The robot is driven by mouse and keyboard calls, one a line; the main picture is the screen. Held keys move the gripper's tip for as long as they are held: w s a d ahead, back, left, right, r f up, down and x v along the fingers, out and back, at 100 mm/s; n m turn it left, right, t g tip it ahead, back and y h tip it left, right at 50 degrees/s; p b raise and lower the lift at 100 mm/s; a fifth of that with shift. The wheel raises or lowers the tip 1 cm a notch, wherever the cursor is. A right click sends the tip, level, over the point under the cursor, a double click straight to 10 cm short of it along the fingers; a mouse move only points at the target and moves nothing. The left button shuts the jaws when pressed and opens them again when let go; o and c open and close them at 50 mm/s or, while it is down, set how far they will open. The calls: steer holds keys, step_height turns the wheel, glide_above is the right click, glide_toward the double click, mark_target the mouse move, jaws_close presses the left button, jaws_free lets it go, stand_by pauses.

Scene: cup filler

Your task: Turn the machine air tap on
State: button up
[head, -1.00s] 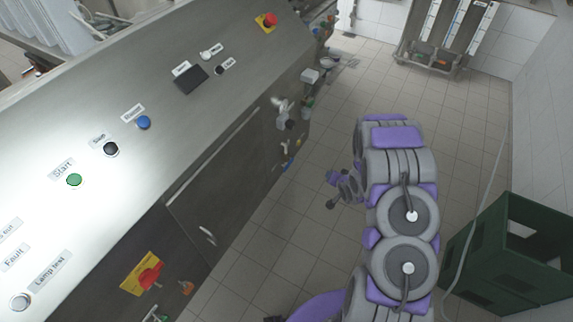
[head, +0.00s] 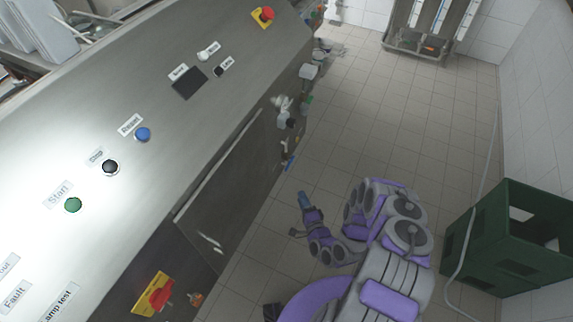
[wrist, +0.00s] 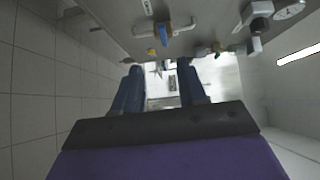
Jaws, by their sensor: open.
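Several taps and fittings (head: 286,115) sit on the end side of the steel machine (head: 225,45). A blue-handled tap (wrist: 163,34) shows at the top middle of the wrist view, with a small yellow part (wrist: 151,52) beside it. A blue handle (head: 289,162) also shows low on the machine's side in the head view. I cannot tell for sure which tap is the machine air tap. My gripper (head: 303,198) is in front of that side, apart from the taps. In the wrist view its two blue fingers (wrist: 160,78) are spread with nothing between them.
A pressure gauge (wrist: 289,9) and grey fittings (wrist: 256,18) are at the wrist view's upper right. A red-and-yellow switch (head: 156,294) is on the machine's front. A green crate (head: 510,262) stands at the right. The tiled floor (head: 390,120) between is clear.

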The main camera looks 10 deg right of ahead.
glide_toward(288, 165)
steer(key=w, duration=0.3)
steer(key=w+a, duration=0.1)
steer(key=w, duration=0.2)
steer(key=w+f, duration=0.1)
steer(key=w, duration=0.3)
steer(key=shift+a, duration=0.4)
stand_by(0.3)
steer(key=shift+s, duration=0.1)
jaws_close()
stand_by(0.4)
